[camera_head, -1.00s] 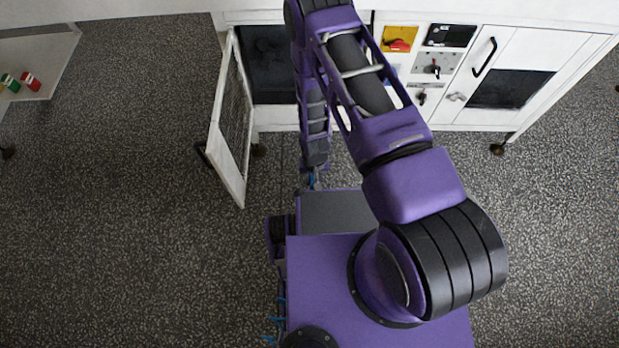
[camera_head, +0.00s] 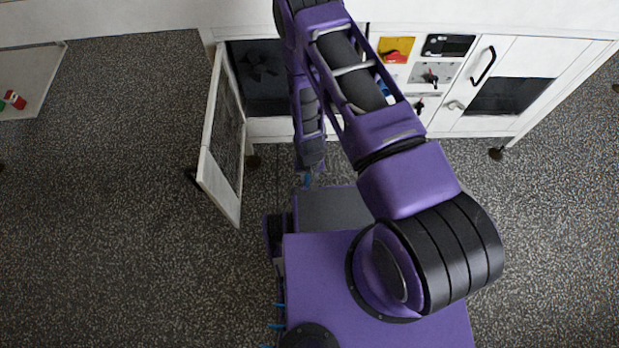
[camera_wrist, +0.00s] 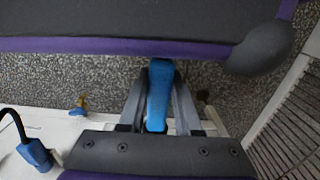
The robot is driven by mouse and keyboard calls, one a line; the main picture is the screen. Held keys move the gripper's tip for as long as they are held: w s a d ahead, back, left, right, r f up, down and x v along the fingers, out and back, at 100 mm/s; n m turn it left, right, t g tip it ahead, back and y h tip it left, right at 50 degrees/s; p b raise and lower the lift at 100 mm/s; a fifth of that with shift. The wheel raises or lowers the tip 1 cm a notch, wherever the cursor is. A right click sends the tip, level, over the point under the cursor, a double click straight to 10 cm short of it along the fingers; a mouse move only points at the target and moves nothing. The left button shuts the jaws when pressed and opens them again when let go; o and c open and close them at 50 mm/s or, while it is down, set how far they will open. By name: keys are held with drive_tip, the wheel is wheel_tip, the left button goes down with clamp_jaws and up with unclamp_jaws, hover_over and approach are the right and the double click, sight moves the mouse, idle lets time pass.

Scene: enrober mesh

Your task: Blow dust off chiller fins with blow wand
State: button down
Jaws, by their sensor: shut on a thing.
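My gripper (camera_wrist: 160,78) is shut on a blue bar-shaped thing, which I take to be the blow wand (camera_wrist: 158,92). It lies between the two dark fingers in the wrist view; its nozzle does not show clearly. In the head view my arm covers most of the gripper area, and a small blue bit (camera_head: 308,181) shows below the arm's end. The white machine has a dark opening (camera_head: 268,90) with a fan-like shape inside. The fins cannot be told clearly there. A slatted panel (camera_wrist: 290,130) is at the right of the wrist view, apart from the wand.
A white-framed door (camera_head: 221,150) stands open left of the opening, close to my arm. A yellow-and-red switch (camera_head: 396,48) and a right-hand door (camera_head: 505,85) are on the machine. A blue fitting with black hose (camera_wrist: 35,153) shows at lower left. Floor is free at left.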

idle(0.4)
drive_tip(key=d, duration=1)
drive_tip(key=shift+s+d, duration=0.15)
drive_tip(key=shift+d, duration=0.15)
idle(1.0)
idle(0.6)
